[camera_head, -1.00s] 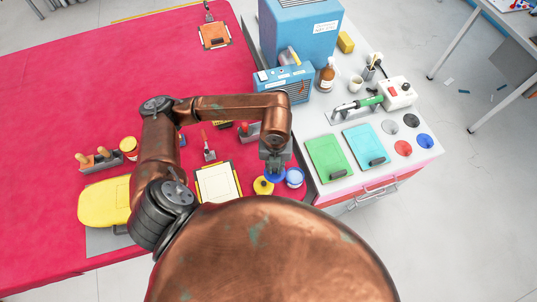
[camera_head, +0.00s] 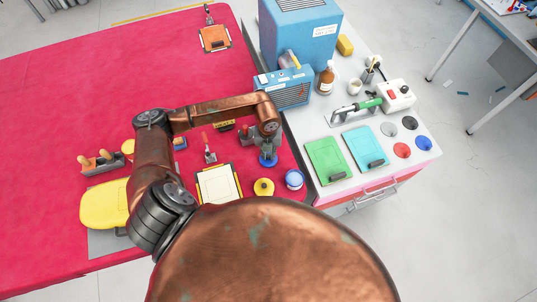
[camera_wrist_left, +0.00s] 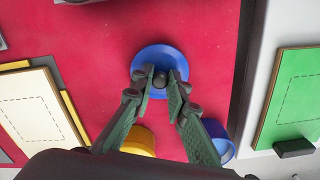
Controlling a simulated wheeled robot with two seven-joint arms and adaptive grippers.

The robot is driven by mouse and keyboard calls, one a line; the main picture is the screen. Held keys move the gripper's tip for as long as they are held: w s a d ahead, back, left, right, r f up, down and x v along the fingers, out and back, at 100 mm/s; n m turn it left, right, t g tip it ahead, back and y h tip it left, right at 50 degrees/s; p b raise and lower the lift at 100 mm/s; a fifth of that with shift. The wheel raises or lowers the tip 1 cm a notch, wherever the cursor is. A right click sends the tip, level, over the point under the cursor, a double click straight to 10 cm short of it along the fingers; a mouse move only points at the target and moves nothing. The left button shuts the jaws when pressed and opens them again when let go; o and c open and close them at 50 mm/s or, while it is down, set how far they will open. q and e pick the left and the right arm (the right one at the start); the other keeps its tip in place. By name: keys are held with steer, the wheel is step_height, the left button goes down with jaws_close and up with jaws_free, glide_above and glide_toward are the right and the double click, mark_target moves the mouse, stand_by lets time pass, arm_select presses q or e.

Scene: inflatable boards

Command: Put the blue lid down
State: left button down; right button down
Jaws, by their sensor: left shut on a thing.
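The blue lid (camera_head: 268,162) is a round disc with a dark knob, over the red table cover near its right edge. My left gripper (camera_head: 268,153) is shut on the knob from above; the wrist view shows the fingertips (camera_wrist_left: 169,78) around it and the lid (camera_wrist_left: 159,57) lying flat under them. I cannot tell whether the lid touches the cover. A blue tub (camera_head: 294,181) with a pale top and a yellow tub (camera_head: 264,188) stand just in front of it. My right gripper is out of view.
Framed boards (camera_head: 219,184) lie to the left. On the right, a grey bench (camera_head: 312,187) carries green (camera_head: 325,160) and cyan (camera_head: 366,147) panels. Bare red cover shows around the lid.

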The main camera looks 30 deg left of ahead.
mark_target(268, 155)
arm_select(q)
steer(key=shift+f, duration=0.45)
steer(key=shift+f, duration=0.15)
steer(key=c, duration=1.9)
jaws_free()
step_height(268, 155, up, 12)
steer(key=shift+r+b, duration=0.2)
steer(key=shift+b, duration=0.2)
